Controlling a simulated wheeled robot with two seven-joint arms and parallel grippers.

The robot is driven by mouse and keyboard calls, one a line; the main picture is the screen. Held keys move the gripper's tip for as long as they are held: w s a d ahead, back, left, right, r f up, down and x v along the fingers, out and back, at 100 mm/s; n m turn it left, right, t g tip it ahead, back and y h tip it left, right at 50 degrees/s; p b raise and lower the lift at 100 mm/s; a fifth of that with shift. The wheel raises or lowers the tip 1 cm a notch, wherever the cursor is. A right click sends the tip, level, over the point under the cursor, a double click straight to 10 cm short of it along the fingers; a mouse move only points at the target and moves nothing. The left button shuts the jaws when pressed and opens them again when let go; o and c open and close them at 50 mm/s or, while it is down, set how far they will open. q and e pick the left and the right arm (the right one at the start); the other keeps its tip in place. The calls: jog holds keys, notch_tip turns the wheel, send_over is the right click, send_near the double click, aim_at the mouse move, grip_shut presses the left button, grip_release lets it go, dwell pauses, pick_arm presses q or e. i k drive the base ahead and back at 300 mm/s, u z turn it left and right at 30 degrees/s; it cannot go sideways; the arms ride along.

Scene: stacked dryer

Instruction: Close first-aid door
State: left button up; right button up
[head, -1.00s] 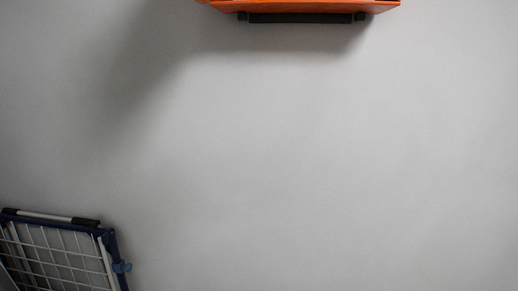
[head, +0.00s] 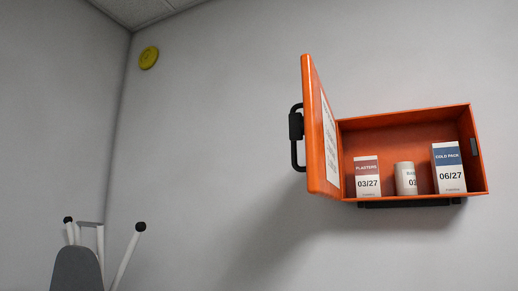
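The orange first-aid box (head: 405,124) is fixed high on the grey wall, right of the middle in the head view. Its orange door (head: 311,130) is hinged on the left side and stands wide open, jutting out from the wall. A black handle (head: 296,137) is on the door's outer face. Inside stand a plasters carton (head: 367,177), a white roll (head: 405,179) and a cold pack carton (head: 448,168). Neither of my grippers shows in the head view.
A round yellow disc (head: 149,58) is on the wall near the corner at the upper left. A grey rounded shape (head: 77,271) and white tubes with black end caps (head: 127,254) show at the lower left. The wall around the box is clear.

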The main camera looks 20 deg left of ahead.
aim_at(322, 169)
jog(key=u, duration=1.2)
jog(key=i, duration=1.1)
jog(key=z, duration=3.1)
jog(key=k, duration=0.35)
jog(key=u, duration=1)
